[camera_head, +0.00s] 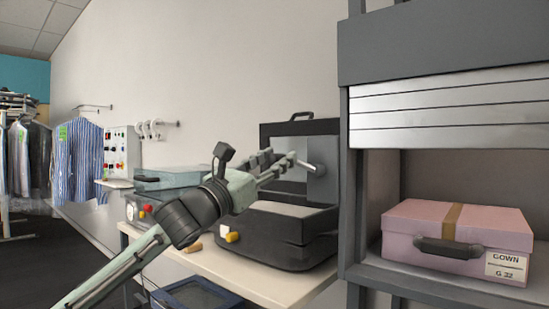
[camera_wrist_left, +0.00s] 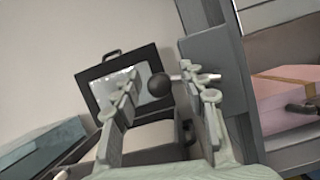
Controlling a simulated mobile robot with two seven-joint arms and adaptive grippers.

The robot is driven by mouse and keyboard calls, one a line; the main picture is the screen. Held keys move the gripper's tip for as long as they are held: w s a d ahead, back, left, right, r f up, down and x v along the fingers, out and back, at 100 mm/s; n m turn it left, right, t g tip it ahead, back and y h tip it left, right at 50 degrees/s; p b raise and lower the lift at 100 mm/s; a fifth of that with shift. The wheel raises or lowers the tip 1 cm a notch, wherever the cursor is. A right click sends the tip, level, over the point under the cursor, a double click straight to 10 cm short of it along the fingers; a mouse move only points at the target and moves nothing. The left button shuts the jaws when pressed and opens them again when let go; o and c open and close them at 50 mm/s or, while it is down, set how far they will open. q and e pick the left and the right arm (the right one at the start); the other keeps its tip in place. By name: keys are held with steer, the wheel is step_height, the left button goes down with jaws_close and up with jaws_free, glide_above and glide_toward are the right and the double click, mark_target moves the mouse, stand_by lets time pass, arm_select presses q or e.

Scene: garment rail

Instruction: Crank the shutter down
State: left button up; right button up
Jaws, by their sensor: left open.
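The slatted grey shutter (camera_head: 450,115) is partly lowered at the top of the grey cabinet on the right, with the bay below it open. The crank (camera_head: 309,165) sticks out from a grey plate on the cabinet's left side. In the left wrist view its dark round knob (camera_wrist_left: 159,85) shows between my fingers, with a light rod running right to the cabinet. My left gripper (camera_head: 280,165) is open around or just short of the knob; contact cannot be told. The wrist view shows the left gripper (camera_wrist_left: 167,88) with its fingers apart. My right gripper is out of view.
A pink box (camera_head: 458,238) with a gown label sits in the cabinet bay. An open black case (camera_head: 285,235) stands on the table (camera_head: 270,285) behind and below my gripper. A teal-lidded case (camera_head: 165,180) stands left. Striped shirts (camera_head: 78,160) hang at far left.

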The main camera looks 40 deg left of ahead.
arm_select(q)
steer(key=shift+c, duration=0.4)
jaws_close()
